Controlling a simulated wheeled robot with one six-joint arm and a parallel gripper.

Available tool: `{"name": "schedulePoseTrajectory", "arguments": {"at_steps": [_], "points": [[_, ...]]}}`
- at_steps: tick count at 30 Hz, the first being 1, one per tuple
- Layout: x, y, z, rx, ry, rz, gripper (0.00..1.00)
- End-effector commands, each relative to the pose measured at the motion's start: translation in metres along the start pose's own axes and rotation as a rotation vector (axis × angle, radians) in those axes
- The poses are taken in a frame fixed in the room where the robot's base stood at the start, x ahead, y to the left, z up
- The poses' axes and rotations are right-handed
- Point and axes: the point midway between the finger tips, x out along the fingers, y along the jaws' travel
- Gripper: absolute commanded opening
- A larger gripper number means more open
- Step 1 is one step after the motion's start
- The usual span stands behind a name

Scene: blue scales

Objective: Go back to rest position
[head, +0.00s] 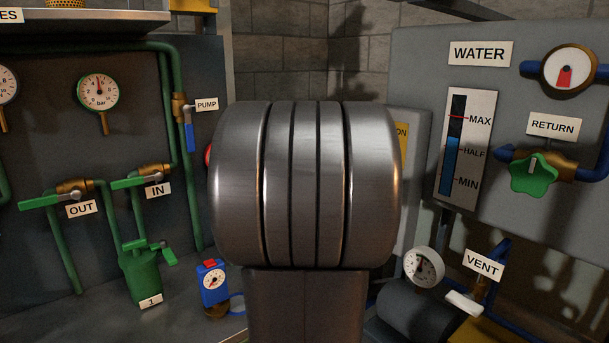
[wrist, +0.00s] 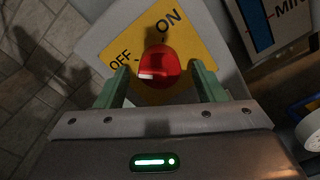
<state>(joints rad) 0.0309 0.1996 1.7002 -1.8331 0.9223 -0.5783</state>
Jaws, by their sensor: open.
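My gripper (wrist: 160,70) shows in the wrist view with its two green fingers apart. A round red knob (wrist: 166,62) lies between the fingers in that picture, with a gap on each side. A pale patch shows on its lower left. Whether the knob is level with the fingertips or beyond them, I cannot tell. Behind it is a yellow plate (wrist: 192,45) marked OFF and ON. In the head view my own arm fills the middle and hides my gripper.
The grey panel (head: 410,70) at right carries a WATER level gauge (head: 467,145) and a green RETURN handwheel (head: 534,173). At left are green pipes, OUT and IN valves and a bar gauge (head: 98,91). A small blue device (head: 212,286) stands low, left of my arm.

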Motion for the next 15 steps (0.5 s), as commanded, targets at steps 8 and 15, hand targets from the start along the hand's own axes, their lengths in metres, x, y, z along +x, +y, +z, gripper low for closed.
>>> {"name": "schedulePoseTrajectory", "arguments": {"at_steps": [8,15], "points": [[-0.042,0.001,-0.002,-0.001,0.004,0.005,0.63],[-0.079,0.0,-0.002,0.0,0.004,0.004,0.63]]}}
